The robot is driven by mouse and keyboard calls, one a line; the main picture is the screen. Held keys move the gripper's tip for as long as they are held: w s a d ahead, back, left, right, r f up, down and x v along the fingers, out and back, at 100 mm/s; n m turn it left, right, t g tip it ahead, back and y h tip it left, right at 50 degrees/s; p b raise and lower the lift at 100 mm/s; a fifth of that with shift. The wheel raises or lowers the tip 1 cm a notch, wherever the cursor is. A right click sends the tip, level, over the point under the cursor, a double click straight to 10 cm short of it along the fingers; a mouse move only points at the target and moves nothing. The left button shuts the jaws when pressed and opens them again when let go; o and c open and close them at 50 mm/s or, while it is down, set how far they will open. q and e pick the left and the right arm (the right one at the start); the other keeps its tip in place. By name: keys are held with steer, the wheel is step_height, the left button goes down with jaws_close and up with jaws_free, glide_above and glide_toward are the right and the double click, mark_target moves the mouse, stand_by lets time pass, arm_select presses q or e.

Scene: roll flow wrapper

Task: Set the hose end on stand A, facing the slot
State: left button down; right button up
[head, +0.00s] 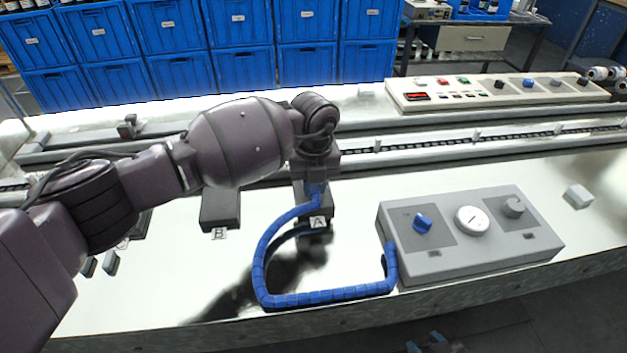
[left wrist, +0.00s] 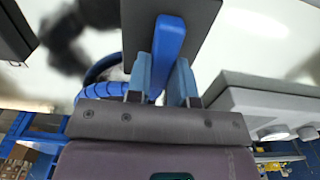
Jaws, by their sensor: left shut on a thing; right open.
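My left gripper (head: 316,184) is shut on the end of the blue hose (head: 262,275), at dark stand A (head: 316,242). In the left wrist view the blue hose end (left wrist: 168,45) sits between the two fingers and lies across the dark top of stand A (left wrist: 202,22). I cannot tell whether it touches the stand. My arm and gripper hide most of the stand top, and I cannot make out the slot. The hose loops forward on the table to the grey box (head: 470,240). My right gripper (head: 430,346) is open and empty at the bottom edge, apart from the hose.
Dark stand B (head: 220,209) stands left of stand A. The grey box has a blue knob (head: 422,223) and a white dial (head: 472,220). A conveyor (head: 450,138) runs behind, with a control panel (head: 500,92) beyond. A small white block (head: 578,196) lies at right.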

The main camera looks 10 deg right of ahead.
stand_by(0.3)
arm_select(q)
steer(key=shift+f, duration=0.35)
steer(key=c, duration=0.9)
jaws_free()
